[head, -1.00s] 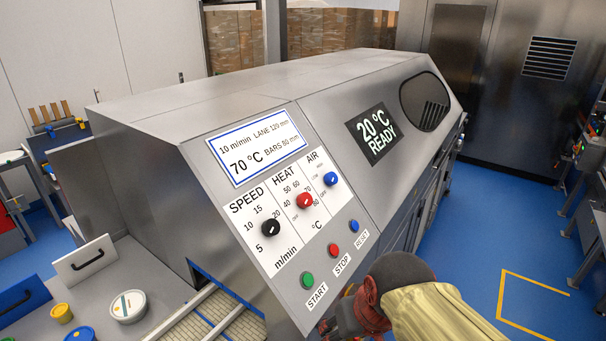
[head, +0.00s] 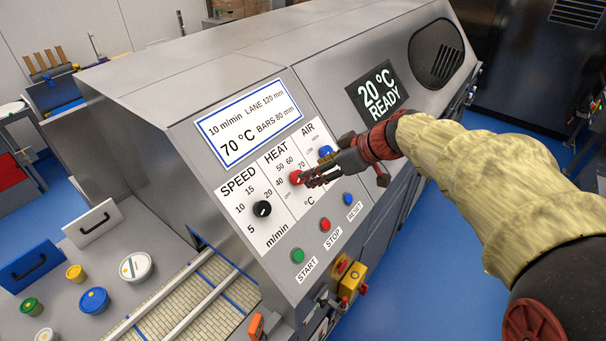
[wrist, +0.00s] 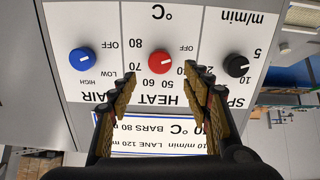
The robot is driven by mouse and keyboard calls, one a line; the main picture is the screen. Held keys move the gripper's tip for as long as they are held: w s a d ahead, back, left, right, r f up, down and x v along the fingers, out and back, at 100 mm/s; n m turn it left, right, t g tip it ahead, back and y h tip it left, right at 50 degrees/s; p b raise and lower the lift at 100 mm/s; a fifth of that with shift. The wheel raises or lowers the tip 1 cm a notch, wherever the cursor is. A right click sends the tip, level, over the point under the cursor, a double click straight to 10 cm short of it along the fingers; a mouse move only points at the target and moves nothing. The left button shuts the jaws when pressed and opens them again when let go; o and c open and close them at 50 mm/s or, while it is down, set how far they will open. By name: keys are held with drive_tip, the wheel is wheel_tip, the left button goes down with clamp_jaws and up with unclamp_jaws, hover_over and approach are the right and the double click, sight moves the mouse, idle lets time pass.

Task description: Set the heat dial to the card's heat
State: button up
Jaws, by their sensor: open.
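The red heat dial (head: 295,177) is on the slanted panel between the black speed dial and the blue air dial. It also shows in the wrist view (wrist: 159,63), where its short white mark lies nearly level; which end points cannot be told. The card (head: 247,125) above the dials reads 70 °C. My gripper (head: 306,181) is open at the heat dial. In the wrist view its fingertips (wrist: 160,75) stand apart on either side of the dial, with gaps to it. The fingers hide part of the heat scale.
The black speed dial (head: 262,208) and the blue air dial (head: 325,152) flank the heat dial. Green start (head: 298,255), red stop (head: 325,224) and blue reset (head: 347,199) buttons sit below. The display (head: 377,92) reads 20 °C READY. Tubs and a conveyor lie lower left.

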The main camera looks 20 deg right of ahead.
sight(297, 178)
drive_tip(key=p+x, duration=0.1)
drive_tip(key=x, duration=0.6)
drive_tip(key=shift+w+a+f, duration=0.1)
drive_tip(key=shift+w+f, duration=0.05)
drive_tip(key=shift+f, duration=0.05)
drive_tip(key=shift+c, duration=0.2)
drive_tip(key=c, duration=1.1)
